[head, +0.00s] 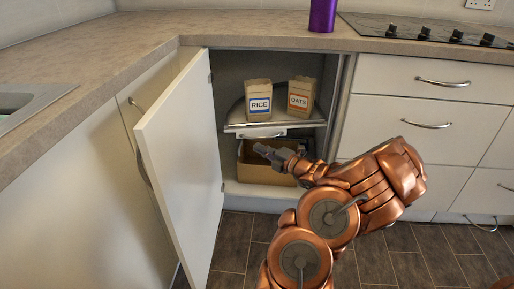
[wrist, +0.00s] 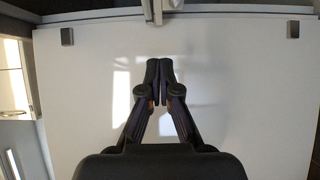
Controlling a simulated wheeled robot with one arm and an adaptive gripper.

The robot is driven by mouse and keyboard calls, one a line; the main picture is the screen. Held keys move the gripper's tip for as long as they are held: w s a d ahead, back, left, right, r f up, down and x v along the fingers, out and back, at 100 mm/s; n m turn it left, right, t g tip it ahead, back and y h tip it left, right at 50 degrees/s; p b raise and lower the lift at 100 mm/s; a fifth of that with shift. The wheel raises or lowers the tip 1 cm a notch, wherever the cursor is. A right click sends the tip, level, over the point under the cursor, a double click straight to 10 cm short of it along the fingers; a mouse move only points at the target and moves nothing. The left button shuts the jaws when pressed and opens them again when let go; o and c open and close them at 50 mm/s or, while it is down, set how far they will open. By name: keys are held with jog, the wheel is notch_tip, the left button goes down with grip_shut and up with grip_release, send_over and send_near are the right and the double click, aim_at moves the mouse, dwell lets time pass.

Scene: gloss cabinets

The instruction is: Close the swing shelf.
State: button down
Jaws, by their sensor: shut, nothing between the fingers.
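The swing shelf (head: 242,121) is a pale, metal-rimmed shelf inside the open corner cabinet, with a small handle (head: 264,134) on its front. A RICE bag (head: 258,98) and an OATS bag (head: 301,97) stand upright on it. How far it is swung out is hard to tell. My gripper (head: 257,149) is shut and empty, just below the shelf front and pointing left towards the open door (head: 182,150). In the wrist view its closed fingertips (wrist: 159,68) show before a broad white panel (wrist: 230,90), apparently the door's inner face. Contact cannot be judged.
The white door stands open on the left, with hinges along its cabinet edge. A brown box (head: 246,168) sits on the cabinet floor behind my gripper. Drawers (head: 420,110) flank the right side. The countertop (head: 110,55) overhangs above.

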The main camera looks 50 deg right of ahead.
jog(key=b, duration=0.4)
send_near(233, 131)
jog(key=w+a, duration=0.3)
jog(key=w, duration=0.1)
jog(key=shift+w+d+b, duration=0.65)
jog(key=shift+w+d, duration=0.55)
jog(key=shift+d, duration=0.2)
